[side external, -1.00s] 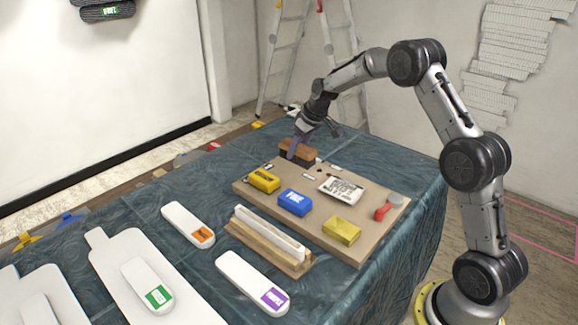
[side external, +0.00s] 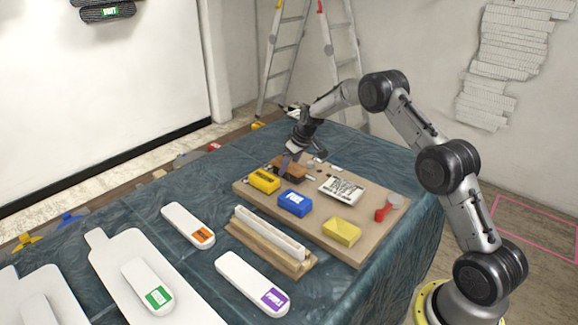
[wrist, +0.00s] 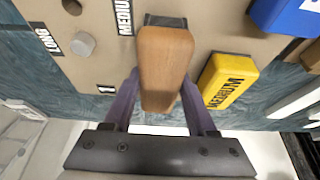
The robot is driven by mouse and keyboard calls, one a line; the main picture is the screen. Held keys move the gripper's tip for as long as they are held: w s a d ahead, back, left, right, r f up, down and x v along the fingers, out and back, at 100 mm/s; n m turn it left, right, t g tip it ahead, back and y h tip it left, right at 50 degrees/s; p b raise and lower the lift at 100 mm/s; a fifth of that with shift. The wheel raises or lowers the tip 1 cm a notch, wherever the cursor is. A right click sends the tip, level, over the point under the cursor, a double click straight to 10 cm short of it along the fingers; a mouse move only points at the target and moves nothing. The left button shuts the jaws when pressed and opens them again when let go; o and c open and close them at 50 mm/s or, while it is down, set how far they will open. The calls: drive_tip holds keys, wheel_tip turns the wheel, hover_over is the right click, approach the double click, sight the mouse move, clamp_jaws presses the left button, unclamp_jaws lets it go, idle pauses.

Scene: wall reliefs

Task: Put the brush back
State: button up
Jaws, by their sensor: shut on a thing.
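The brush is a brown wooden block (wrist: 166,60) held lengthwise between the two purple fingers of my gripper (wrist: 160,92) in the wrist view. In the side view the brush (side external: 292,171) is at the back left part of the tan board (side external: 318,228), behind the yellow block, with my gripper (side external: 288,161) over it, pointing down. A dark edge shows at the brush's far end in the wrist view. Its underside is hidden, so I cannot tell whether it touches the board. A "MEDIUM" label (wrist: 124,17) lies beside that far end.
A yellow "MEDIUM" block (wrist: 228,80) lies close to the right of the brush. A blue block (side external: 295,202), a white printed card (side external: 341,189), a yellow package (side external: 341,231) and a red-handled tool (side external: 383,212) are on the board. A wooden rack (side external: 268,248) stands in front.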

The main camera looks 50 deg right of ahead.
drive_tip(key=o, duration=1.2)
drive_tip(key=shift+f, duration=0.15)
drive_tip(key=shift+r, duration=0.3)
drive_tip(key=v, duration=1.2)
